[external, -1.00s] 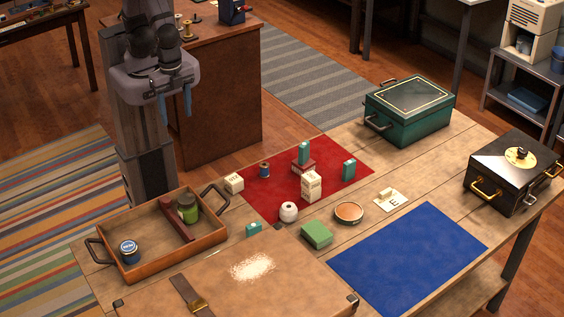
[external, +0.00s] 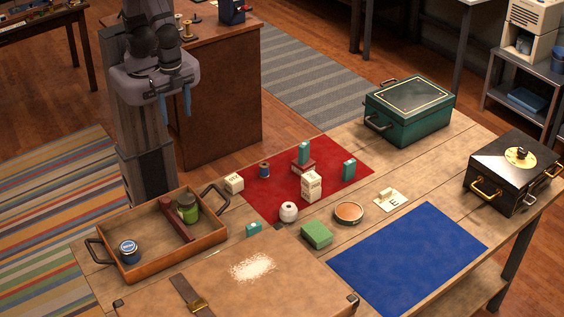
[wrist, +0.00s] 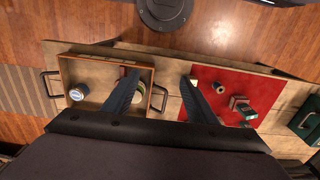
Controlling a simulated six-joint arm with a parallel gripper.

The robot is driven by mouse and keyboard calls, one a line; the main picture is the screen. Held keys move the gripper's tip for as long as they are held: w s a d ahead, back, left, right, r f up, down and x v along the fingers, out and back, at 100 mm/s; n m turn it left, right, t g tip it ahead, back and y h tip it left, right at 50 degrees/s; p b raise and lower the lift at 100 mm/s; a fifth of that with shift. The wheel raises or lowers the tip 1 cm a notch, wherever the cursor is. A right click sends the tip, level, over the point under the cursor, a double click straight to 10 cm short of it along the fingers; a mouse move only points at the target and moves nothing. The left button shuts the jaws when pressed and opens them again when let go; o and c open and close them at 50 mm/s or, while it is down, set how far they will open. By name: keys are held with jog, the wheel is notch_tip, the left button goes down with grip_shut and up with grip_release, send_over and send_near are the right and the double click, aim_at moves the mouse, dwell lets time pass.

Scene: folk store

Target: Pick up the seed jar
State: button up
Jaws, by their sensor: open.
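A green jar with a dark lid (external: 187,207) stands upright in the right compartment of the wooden tray (external: 177,260), beside the dark red divider. A dark blue jar with a label on its top (external: 129,252) stands in the left compartment; I cannot read which jar holds seeds. My gripper (external: 175,103) is open and empty, high above and behind the tray. In the wrist view, the gripper (wrist: 158,80) has its left finger over the tray, partly hiding the green jar (wrist: 138,95). The blue jar (wrist: 78,91) is clear to the left.
The tray has raised walls and dark end handles. A red mat (external: 262,196) to its right bears small boxes and a spool. A large case (external: 215,295) lies in front. Green (external: 405,125) and black (external: 512,180) boxes stand at the right. The blue mat (external: 408,255) is bare.

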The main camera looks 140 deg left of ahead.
aim_at(186, 198)
jog(key=s+d+f+n+g+h+b, duration=0.25)
jog(key=d+f+n+h+b, duration=0.45)
jog(key=d+f+n+h, duration=0.35)
jog(key=w+a+f+n+t+b, duration=0.1)
jog(key=w+a+f+n+t, duration=0.2)
jog(key=w+n+t, duration=0.1)
jog(key=w+a+f+n+t+b, duration=0.2)
jog(key=w+a+f+n+t, duration=0.1)
jog(key=n, duration=0.4)
jog(key=w+a+f+n+t+b, duration=0.1)
jog(key=w+a+f+n+t, duration=0.2)
jog(key=w+n+t, duration=0.2)
jog(key=shift+w+n+t+b, duration=0.25)
jog(key=shift+w+t+b, duration=0.05)
jog(key=shift+w+t, duration=0.15)
jog(key=shift+p+x, duration=0.75)
jog(key=shift+x, duration=0.8)
jog(key=shift+p+x, duration=0.9)
jog(key=shift+x, duration=1.2)
jog(key=shift+s+d+f, duration=0.1)
jog(key=shift+s+f, duration=0.05)
jog(key=c, duration=1)
